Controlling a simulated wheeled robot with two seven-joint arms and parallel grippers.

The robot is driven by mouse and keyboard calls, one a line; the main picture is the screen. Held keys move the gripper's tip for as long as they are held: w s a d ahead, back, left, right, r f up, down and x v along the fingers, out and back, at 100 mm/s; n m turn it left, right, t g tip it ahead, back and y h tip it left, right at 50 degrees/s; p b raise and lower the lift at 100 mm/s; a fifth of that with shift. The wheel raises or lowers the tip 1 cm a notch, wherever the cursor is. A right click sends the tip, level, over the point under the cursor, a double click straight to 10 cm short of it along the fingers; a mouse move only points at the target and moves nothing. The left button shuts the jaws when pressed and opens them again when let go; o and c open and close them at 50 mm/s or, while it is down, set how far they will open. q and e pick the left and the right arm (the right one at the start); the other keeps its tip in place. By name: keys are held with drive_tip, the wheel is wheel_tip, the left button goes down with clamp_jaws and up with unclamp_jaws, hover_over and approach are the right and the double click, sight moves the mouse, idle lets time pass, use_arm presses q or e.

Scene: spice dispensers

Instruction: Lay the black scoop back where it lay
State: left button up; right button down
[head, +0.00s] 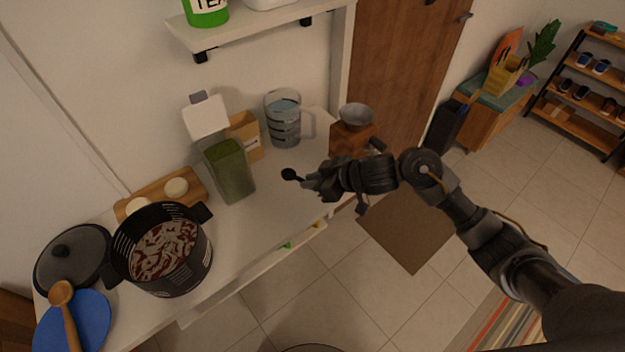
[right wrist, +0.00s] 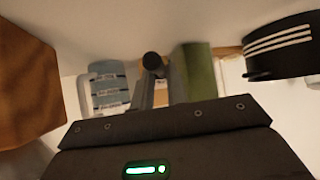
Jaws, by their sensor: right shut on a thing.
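The black scoop (head: 290,174) is held by my right gripper (head: 311,182), which is shut on its handle. In the head view the scoop's round bowl points left, over the counter to the right of the green container. Whether it touches the counter I cannot tell. In the right wrist view the scoop (right wrist: 152,62) shows as a dark round shape between the fingers (right wrist: 160,82). The green container (head: 230,172) has its white lid (head: 205,118) raised; it also shows in the right wrist view (right wrist: 198,70). My left gripper is not in view.
A measuring jug (head: 284,120), a cardboard box (head: 246,135) and a wooden grinder (head: 350,140) stand at the counter's back and right. A large pot (head: 185,278) stands left, near a board (head: 190,197). The counter (head: 262,222) is clear in front of the green container.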

drive_tip(key=b, duration=0.4)
hover_over(312, 202)
wheel_tip(312, 202, down, 4)
drive_tip(key=shift+f, duration=0.85)
drive_tip(key=shift+f+b, duration=0.45)
drive_tip(key=c, duration=1.3)
unclamp_jaws()
drive_tip(key=p+v, duration=0.1)
drive_tip(key=v, duration=1)
drive_tip(key=shift+a, duration=0.15)
